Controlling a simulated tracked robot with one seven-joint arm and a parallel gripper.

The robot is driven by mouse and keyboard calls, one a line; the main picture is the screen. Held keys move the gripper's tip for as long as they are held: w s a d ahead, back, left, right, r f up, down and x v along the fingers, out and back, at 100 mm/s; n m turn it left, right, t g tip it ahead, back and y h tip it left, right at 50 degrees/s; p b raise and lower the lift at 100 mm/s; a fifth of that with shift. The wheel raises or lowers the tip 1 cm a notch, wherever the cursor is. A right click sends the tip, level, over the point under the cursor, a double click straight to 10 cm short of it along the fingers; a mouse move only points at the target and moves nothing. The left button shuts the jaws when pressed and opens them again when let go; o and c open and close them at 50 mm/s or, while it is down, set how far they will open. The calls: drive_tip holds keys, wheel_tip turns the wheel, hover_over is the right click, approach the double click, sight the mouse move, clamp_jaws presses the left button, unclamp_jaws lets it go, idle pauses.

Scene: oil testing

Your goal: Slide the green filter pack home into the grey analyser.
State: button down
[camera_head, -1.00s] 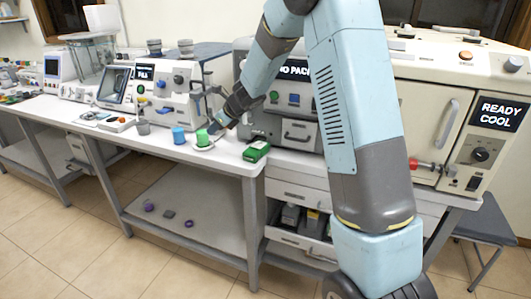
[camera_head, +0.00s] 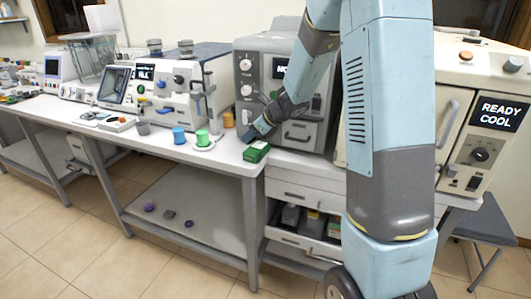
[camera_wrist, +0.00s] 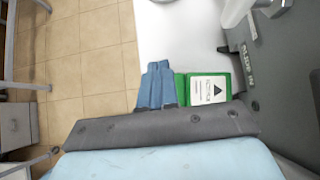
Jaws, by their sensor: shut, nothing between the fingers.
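The green filter pack (camera_head: 257,152) lies flat on the white bench, at its front edge, just in front of the grey analyser (camera_head: 248,65). In the wrist view the pack (camera_wrist: 209,89) shows a white label with a black triangle.
A cream oven (camera_head: 475,85) with a "READY COOL" display stands at right. The bench's front edge is close to the pack.

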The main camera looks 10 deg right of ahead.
sight(255, 153)
drive_tip(key=s+d+f, duration=0.1)
drive_tip(key=d, duration=0.1)
drive_tip(key=s+d+f, duration=0.1)
drive_tip(key=d+f, duration=0.1)
drive_tip(key=s+d+f, duration=0.1)
drive_tip(key=s+f, duration=0.1)
drive_tip(key=shift+s+d, duration=0.1)
drive_tip(key=shift+d, duration=0.3)
drive_tip(key=shift+w+a, duration=0.35)
drive_tip(key=shift+a, duration=0.1)
drive_tip(key=shift+w+a, duration=0.75)
drive_tip(key=shift+a, duration=0.3)
drive_tip(key=shift+d, duration=0.1)
